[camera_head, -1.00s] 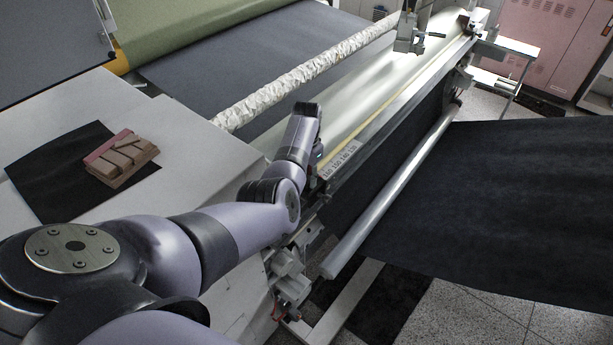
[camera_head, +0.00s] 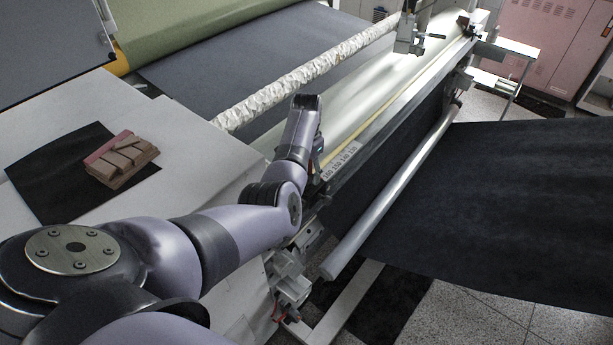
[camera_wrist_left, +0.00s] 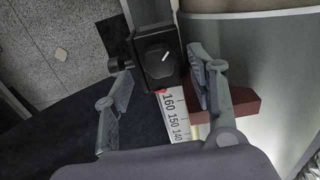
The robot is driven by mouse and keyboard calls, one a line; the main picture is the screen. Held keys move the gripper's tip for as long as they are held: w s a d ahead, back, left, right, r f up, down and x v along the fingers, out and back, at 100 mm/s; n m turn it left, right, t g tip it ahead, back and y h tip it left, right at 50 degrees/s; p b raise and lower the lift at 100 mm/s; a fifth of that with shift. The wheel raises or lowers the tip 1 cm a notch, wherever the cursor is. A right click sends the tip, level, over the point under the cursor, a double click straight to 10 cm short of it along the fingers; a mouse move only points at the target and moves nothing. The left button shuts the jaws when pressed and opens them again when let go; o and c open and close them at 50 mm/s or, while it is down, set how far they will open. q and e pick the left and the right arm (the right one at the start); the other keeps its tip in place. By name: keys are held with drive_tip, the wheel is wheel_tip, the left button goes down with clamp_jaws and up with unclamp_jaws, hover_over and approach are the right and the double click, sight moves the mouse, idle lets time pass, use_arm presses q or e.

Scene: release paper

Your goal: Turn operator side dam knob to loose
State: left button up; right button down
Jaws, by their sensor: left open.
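In the left wrist view, a black block-shaped dam part with a dark rounded face and a short white mark (camera_wrist_left: 159,58) sits at the end of a dark rail. A small black side knob (camera_wrist_left: 117,65) sticks out at its left. I cannot tell for sure which of these is the dam knob. My left gripper (camera_wrist_left: 160,68) is open, its grey fingers on either side of the black part. Contact cannot be judged. In the head view, my left wrist hides most of the gripper and the knob. My right gripper is not in view.
A white scale (camera_wrist_left: 173,113) with numbers lies below the black part. A dark red block (camera_wrist_left: 240,102) is close behind the right finger. In the head view, a long metal roller (camera_head: 395,195) and black sheet (camera_head: 520,205) lie right; wooden blocks (camera_head: 122,160) lie left.

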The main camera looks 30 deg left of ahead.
use_arm(q)
wheel_tip(320, 180, up, 9)
drive_tip(key=shift+r, duration=0.2)
idle(0.6)
